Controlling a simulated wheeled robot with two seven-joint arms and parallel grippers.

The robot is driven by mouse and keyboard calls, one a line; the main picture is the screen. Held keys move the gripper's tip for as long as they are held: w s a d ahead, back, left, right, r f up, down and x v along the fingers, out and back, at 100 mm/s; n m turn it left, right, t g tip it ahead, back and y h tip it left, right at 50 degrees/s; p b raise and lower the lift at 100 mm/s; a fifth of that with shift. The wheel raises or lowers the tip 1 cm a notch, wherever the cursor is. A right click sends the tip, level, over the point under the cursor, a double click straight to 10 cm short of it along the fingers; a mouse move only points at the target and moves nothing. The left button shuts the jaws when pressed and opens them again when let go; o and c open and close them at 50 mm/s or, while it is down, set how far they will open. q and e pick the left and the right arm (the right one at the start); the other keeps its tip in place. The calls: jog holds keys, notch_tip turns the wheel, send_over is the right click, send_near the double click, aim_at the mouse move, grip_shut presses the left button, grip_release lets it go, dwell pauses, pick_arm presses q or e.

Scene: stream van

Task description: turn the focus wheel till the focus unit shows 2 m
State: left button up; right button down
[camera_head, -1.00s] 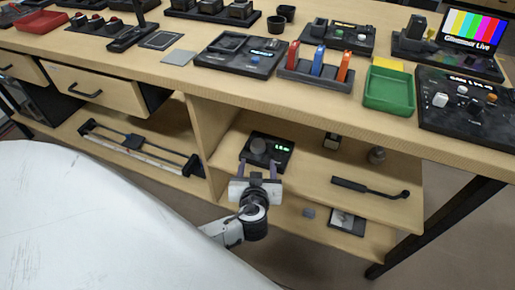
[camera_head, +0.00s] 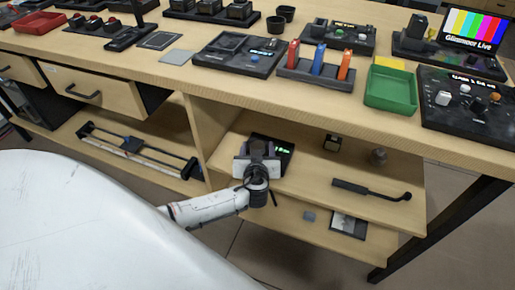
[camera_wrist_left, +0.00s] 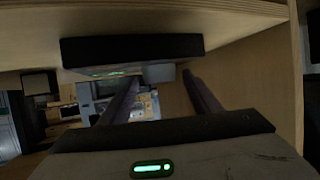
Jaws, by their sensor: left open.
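The focus unit (camera_head: 286,160) is a dark box on the upper shelf under the table, with a small green readout too small to read surely. My left gripper (camera_head: 262,149) is in front of it and hides the focus wheel in the head view. In the left wrist view the focus unit (camera_wrist_left: 130,48) is a dark slab, its green readout seen edge-on. The grey focus wheel (camera_wrist_left: 158,73) shows between the tips of my left gripper (camera_wrist_left: 160,78). The fingers are apart; I cannot tell whether either touches the wheel. My right gripper is not in view.
The tabletop edge (camera_head: 330,103) overhangs the shelf, and an upright wooden divider (camera_head: 202,125) stands left of the unit.

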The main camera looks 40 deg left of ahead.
pick_arm(q)
jog(key=c, duration=1.1)
jog(key=shift+o, duration=0.2)
jog(key=shift+s+d+f+b, duration=0.15)
jog(key=shift+f+b, duration=0.2)
jog(key=shift+b, duration=0.35)
jog(key=shift+r+m+t+h+b, duration=0.15)
jog(key=shift+m+t+h+b, duration=0.15)
jog(key=shift+m+h+b, duration=0.25)
jog(key=shift+a+r, duration=0.2)
jog(key=o, duration=1.1)
jog(key=shift+c, duration=0.2)
